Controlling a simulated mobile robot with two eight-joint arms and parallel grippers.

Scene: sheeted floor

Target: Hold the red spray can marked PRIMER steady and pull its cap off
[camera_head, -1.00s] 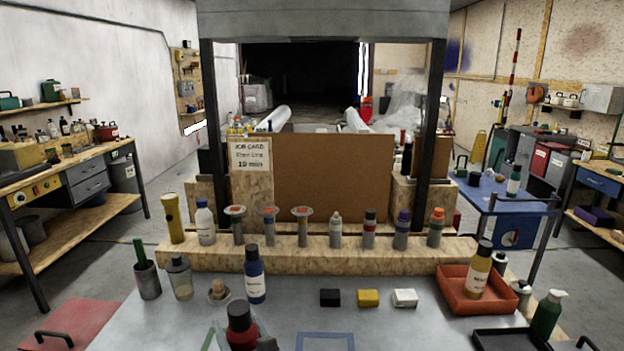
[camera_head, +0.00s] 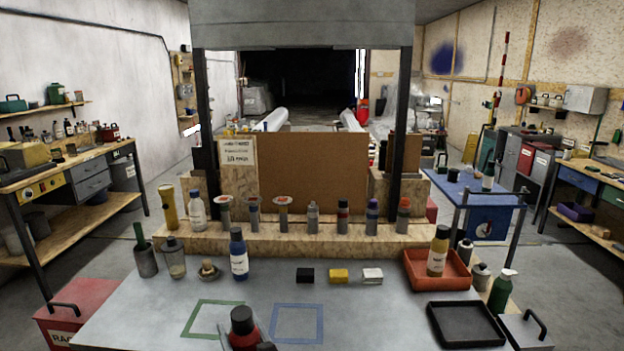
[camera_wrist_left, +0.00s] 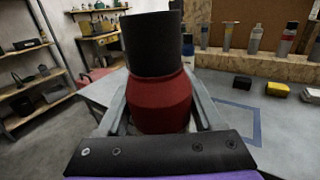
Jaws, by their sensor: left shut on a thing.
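A red can (camera_head: 245,340) with a black cap (camera_head: 241,315) shows at the bottom edge of the head view, above the near part of the bench. In the left wrist view the red body (camera_wrist_left: 162,104) fills the middle, with the wide black cap (camera_wrist_left: 151,45) sitting on its shoulder. No PRIMER marking can be read from here. My left gripper (camera_wrist_left: 160,112) is shut on the red body below the cap, one grey finger on each side. The can's lower part is hidden by the gripper and the frame edge. My right gripper is not in view.
The grey bench (camera_head: 170,310) has a green taped square (camera_head: 191,326) and a blue one (camera_head: 297,305). A blue bottle (camera_head: 238,254), small blocks (camera_head: 339,276), a red tray (camera_head: 436,284) and a black tray (camera_head: 466,323) stand around. Several cans line the wooden ledge (camera_head: 290,237) behind.

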